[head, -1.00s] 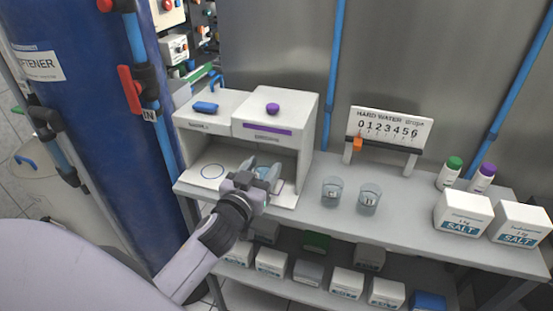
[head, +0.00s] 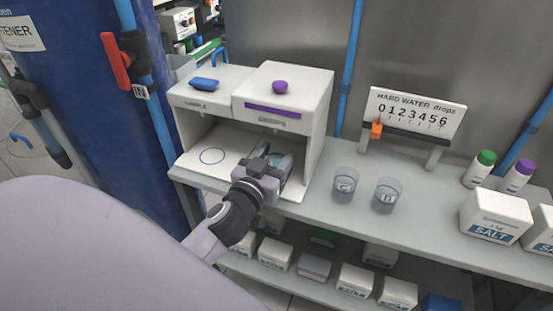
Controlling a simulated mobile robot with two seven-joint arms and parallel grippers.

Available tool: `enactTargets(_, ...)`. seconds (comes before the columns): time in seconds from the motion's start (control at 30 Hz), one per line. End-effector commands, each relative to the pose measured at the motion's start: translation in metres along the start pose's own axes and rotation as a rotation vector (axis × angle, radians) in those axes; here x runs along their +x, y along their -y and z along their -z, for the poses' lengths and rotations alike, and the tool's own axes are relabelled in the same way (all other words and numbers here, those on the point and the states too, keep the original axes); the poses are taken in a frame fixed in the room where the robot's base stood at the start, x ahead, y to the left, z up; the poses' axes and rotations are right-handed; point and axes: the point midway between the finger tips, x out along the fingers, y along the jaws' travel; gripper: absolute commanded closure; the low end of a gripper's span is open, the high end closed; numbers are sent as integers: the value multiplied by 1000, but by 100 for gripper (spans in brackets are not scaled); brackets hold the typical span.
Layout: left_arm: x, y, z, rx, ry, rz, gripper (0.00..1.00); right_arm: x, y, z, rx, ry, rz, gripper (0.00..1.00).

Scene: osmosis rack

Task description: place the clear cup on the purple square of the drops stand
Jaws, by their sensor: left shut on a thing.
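The white drops stand (head: 316,110) has a purple knob (head: 280,87) on top and a purple stripe on its front. My left gripper (head: 270,167) reaches into its open bay from the front and is shut on a clear cup (head: 287,165). The cup is partly hidden by the gripper. The purple square on the bay floor is not visible behind the gripper and cup. I cannot tell whether the cup touches the floor. My right gripper is not in view.
The sample bay on the left has a blue circle (head: 212,156) on its floor. Two more clear cups (head: 345,184) (head: 388,194) stand on the shelf to the right. Behind them is the hard water drops scale (head: 415,108). Bottles and salt boxes (head: 495,217) stand farther right.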

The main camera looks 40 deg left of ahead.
Motion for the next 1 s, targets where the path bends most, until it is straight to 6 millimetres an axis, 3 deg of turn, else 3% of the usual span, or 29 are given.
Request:
enactTargets(0.37,0,0,-5,-1,0,1,79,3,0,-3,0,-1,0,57)
enactTargets(0.4,0,0,-3,0,0,1,33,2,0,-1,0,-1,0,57)
enactTargets(0.43,0,0,-2,0,0,1,23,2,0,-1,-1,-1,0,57)
enactTargets(0.47,0,0,-2,0,0,1,20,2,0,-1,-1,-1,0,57)
enactTargets(0.83,0,0,2,1,0,0,20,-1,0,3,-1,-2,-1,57)
enactTargets(1.0,-18,0,-2,-2,3,0,20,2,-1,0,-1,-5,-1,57)
